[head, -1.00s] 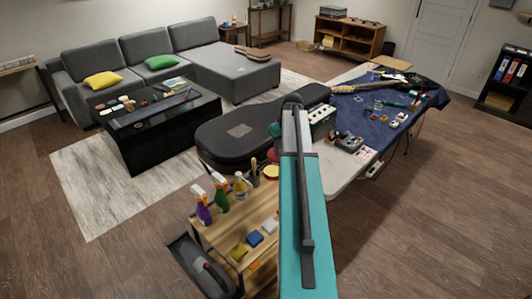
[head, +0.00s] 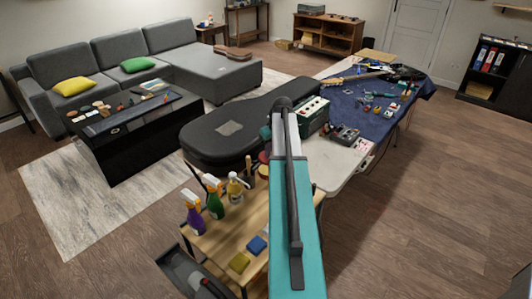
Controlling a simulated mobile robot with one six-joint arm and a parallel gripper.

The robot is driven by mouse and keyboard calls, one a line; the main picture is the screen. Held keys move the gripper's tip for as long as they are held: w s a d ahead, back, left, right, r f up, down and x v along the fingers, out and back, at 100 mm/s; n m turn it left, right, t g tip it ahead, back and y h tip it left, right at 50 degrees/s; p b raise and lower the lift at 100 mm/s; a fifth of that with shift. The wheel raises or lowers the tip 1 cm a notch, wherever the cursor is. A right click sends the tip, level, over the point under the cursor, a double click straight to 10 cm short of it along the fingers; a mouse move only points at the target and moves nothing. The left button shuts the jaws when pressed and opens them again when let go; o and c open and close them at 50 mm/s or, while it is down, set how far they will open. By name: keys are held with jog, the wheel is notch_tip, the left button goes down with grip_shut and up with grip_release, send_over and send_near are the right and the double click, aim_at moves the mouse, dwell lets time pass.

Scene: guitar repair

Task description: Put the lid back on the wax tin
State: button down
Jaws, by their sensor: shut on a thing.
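The wax tin (head: 263,173) is a small round red tin with a yellowish top. It stands at the far end of the wooden cart top, partly hidden by my arm. A small dark red round thing, apparently the lid (head: 265,157), shows just above and behind it in the picture. My gripper (head: 266,148) is at the far end of my teal and grey arm, mostly hidden behind the arm link. It is shut on the lid, close over the tin. The fingertips are too small and covered to see clearly, and I cannot tell whether lid and tin touch.
Spray bottles (head: 214,198) and a cream bottle (head: 235,187) stand left of my arm on the cart (head: 222,240). A black guitar case (head: 225,135) lies behind. The table (head: 345,170) holds pedals and tools. Floor at right is clear.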

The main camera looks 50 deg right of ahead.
jog(key=shift+w+a, duration=0.1)
jog(key=shift+a, duration=0.1)
jog(key=shift+w+f, duration=0.1)
jog(key=shift+f, duration=0.15)
jog(key=shift+f+b, duration=1.6)
jog(key=shift+f, duration=1.35)
jog(key=shift+f, duration=0.15)
dwell(0.8)
jog(key=c, duration=1.1)
grip_release()
